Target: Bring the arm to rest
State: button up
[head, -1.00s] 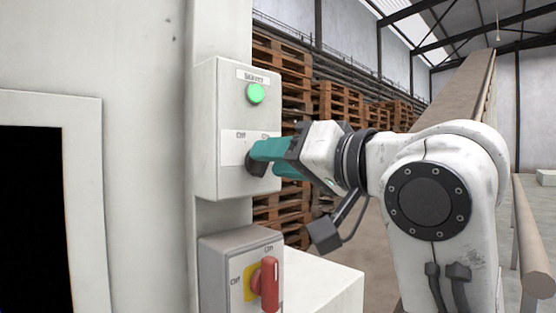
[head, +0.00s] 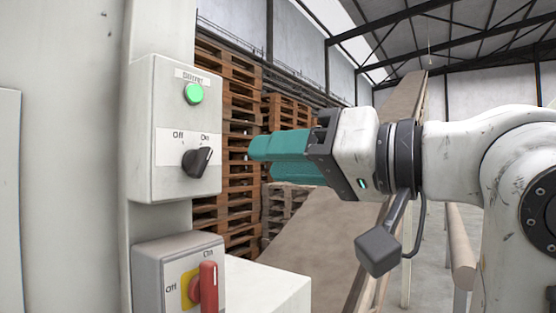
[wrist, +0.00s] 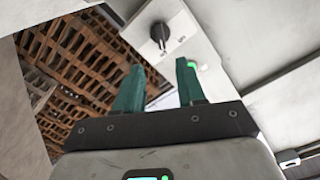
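My gripper (head: 256,160) is in mid-air to the right of the grey switch box (head: 150,165), clear of it. Its two teal fingers point left and are empty. In the wrist view my gripper (wrist: 160,66) shows its fingers apart, with nothing between them. The black rotary knob (head: 197,161) on the box is turned towards the "On" mark; the knob also shows in the wrist view (wrist: 159,33). A green lamp (head: 193,94) above it is lit.
Below the box is a lower switch box with a red handle (head: 208,287) on a yellow plate (head: 190,288). Stacked wooden pallets (head: 225,95) stand behind. A long inclined conveyor (head: 404,105) rises at the back. A white ledge (head: 265,285) lies below my gripper.

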jog(key=w+d+f+m+g+h, duration=0.1)
jog(key=d+f+m+h, duration=0.2)
jog(key=f, duration=1.1)
jog(key=d+f+h, duration=0.3)
jog(key=d+f, duration=0.2)
jog(key=f, duration=0.9)
jog(key=w+d+f+m+g+h, duration=0.1)
jog(key=d+f+m+h, duration=0.2)
jog(key=f, duration=1.1)
jog(key=s+d+f+g+h, duration=0.1)
jog(key=s+d+f+g, duration=0.1)
jog(key=s+d+f, duration=0.5)
jog(key=s+f+g+h, duration=0.2)
jog(key=s+f, duration=0.4)
jog(key=f, duration=0.4)
jog(key=s+d+f+g+h, duration=0.1)
jog(key=s+d+f+g, duration=0.1)
jog(key=s, duration=0.6)
jog(key=s+d+f+n+g+h, duration=0.1)
jog(key=s+d+f+g, duration=0.1)
jog(key=s+d+f, duration=0.2)
jog(key=s+f, duration=0.3)
jog(key=s, duration=0.2)
jog(key=shift+s+f, duration=0.15)
jog(key=shift+f, duration=0.15)
